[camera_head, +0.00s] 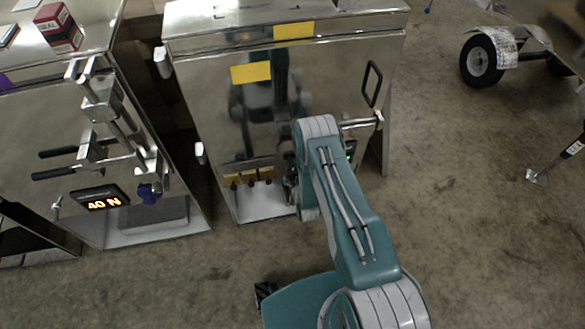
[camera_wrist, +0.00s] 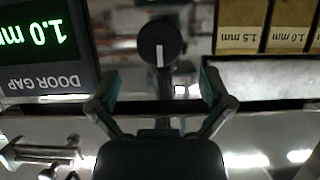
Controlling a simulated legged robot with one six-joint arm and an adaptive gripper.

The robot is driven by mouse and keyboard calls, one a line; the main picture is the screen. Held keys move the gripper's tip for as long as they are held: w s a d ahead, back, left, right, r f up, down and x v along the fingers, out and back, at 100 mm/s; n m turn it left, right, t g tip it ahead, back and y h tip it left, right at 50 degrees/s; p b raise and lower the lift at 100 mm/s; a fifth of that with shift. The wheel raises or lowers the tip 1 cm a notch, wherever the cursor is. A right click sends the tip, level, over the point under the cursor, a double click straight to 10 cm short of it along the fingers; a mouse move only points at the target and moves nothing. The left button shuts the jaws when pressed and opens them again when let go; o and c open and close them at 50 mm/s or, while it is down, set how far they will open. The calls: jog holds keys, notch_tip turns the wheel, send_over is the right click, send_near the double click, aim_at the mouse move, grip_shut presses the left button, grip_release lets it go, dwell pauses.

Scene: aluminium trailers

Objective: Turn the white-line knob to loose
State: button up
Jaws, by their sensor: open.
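The white-line knob (camera_wrist: 159,42) is round and dark, with a short white line that stands nearly vertical in the wrist view. It sits on the front of the metal cabinet (camera_head: 212,120). My gripper (camera_wrist: 158,88) is open, and its two fingers lie to either side of the knob's centre line, lower in the picture. No finger appears to touch the knob. In the head view my gripper (camera_head: 290,180) is at the cabinet's lower front, partly behind my arm. The knob cannot be made out there.
A display (camera_wrist: 40,45) labelled DOOR GAP reads 1.0 mm, upside down, beside the knob. Labelled gauge blocks (camera_wrist: 265,28) are on the other side. A black handle (camera_head: 371,83) stands out from the cabinet. A second metal unit (camera_head: 120,150) with clamps is at left.

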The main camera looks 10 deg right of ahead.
aim_at(293, 170)
jog(key=shift+x, duration=2.7)
jog(key=c, duration=1.1)
